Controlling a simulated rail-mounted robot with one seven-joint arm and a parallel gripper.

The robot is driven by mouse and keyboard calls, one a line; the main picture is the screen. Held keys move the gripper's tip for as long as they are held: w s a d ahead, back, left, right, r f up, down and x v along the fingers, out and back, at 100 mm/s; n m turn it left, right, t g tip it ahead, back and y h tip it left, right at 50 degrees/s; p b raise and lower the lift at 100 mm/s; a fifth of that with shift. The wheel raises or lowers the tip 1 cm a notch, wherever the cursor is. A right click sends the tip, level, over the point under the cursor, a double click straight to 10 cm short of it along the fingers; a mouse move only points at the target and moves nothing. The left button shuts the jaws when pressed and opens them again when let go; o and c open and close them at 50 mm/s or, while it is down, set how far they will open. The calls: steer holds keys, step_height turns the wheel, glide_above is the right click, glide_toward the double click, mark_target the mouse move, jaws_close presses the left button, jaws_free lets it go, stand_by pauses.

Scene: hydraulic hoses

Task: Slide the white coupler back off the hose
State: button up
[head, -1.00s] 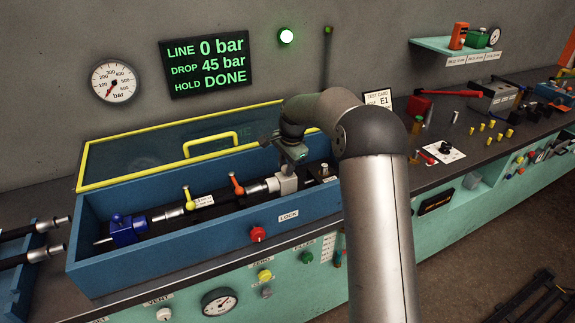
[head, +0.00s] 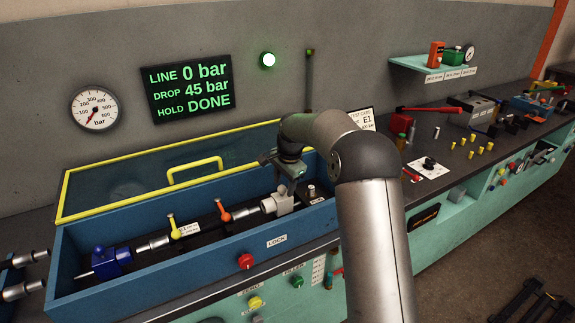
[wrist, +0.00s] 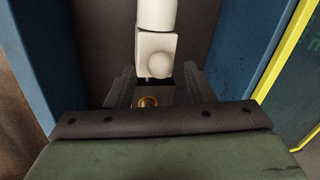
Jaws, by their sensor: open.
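The white coupler (head: 280,203) sits in the blue trough, a round sleeve facing left and a square block at its right end. In the wrist view the coupler (wrist: 155,45) shows its block and a round white knob (wrist: 160,65). The hose (head: 195,227) lies along the trough to the left, its silver end fitting (head: 245,212) pointing at the sleeve. I cannot tell whether the fitting tip is still inside. My gripper (head: 287,178) is over the block, pointing down. In the wrist view its open fingers (wrist: 153,88) stand apart either side, near the knob, holding nothing visible.
The blue trough (head: 150,290) walls run close along both sides, with a yellow-framed clear lid (head: 100,185) raised behind. Yellow (head: 174,226) and orange (head: 222,210) levers stand along the hose. A blue clamp (head: 108,260) is at the left end. The display reads 0 bar.

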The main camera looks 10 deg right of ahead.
step_height(320, 180, up, 16)
steer(key=s+d+b, duration=0.1)
steer(key=s, duration=0.1)
steer(key=shift+s+d+r, duration=0.2)
steer(key=shift+s+d, duration=0.05)
steer(key=shift+s, duration=0.15)
steer(key=s+f+n, duration=0.4)
steer(key=s, duration=0.9)
steer(key=s+f+n+g, duration=0.1)
steer(key=s+f+n, duration=0.3)
steer(key=s, duration=1)
steer(key=s+f+n+h, duration=0.1)
steer(key=s+f+n, duration=0.3)
steer(key=s, duration=1)
step_height(320, 180, down, 2)
steer(key=shift+a+f, duration=0.1)
steer(key=shift+a, duration=0.05)
steer(key=shift+w, duration=0.1)
steer(key=shift+c, duration=0.2)
